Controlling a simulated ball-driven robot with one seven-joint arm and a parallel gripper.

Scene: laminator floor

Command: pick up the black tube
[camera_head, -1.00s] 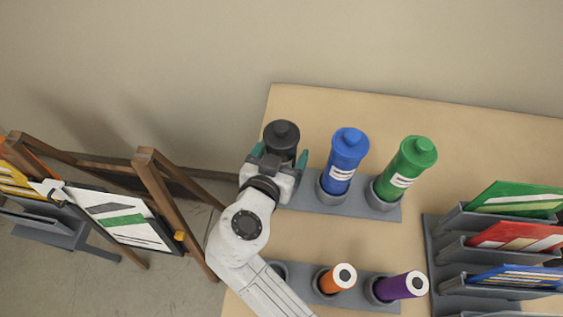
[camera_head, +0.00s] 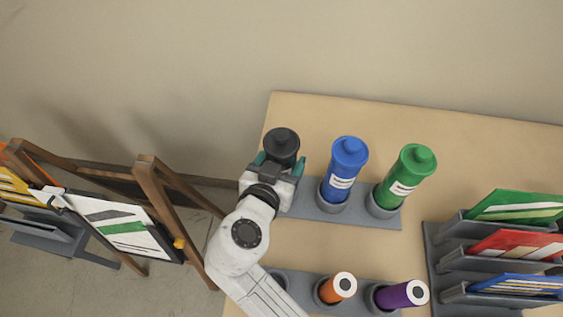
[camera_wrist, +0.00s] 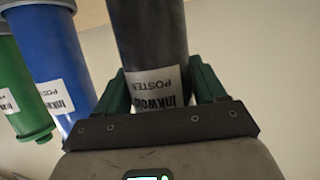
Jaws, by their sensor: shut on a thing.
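The black tube (camera_head: 281,146) is upright at the left end of the back row on the table, partly hidden behind my gripper in the head view. My gripper (camera_head: 278,170) is shut on it, one green finger on each side. In the wrist view the black tube (camera_wrist: 152,50) stands between the fingers of my gripper (camera_wrist: 163,90), with its white label just above the gripper's plate. The head view does not show whether the tube's lower end is in its holder.
A blue tube (camera_head: 346,165) and a green tube (camera_head: 408,173) stand close on the right in the grey rack (camera_head: 310,208). Orange (camera_head: 335,289) and purple (camera_head: 400,295) rolls are in front. A sorter (camera_head: 440,262) with folders is at right; a wooden easel (camera_head: 160,200) is at left.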

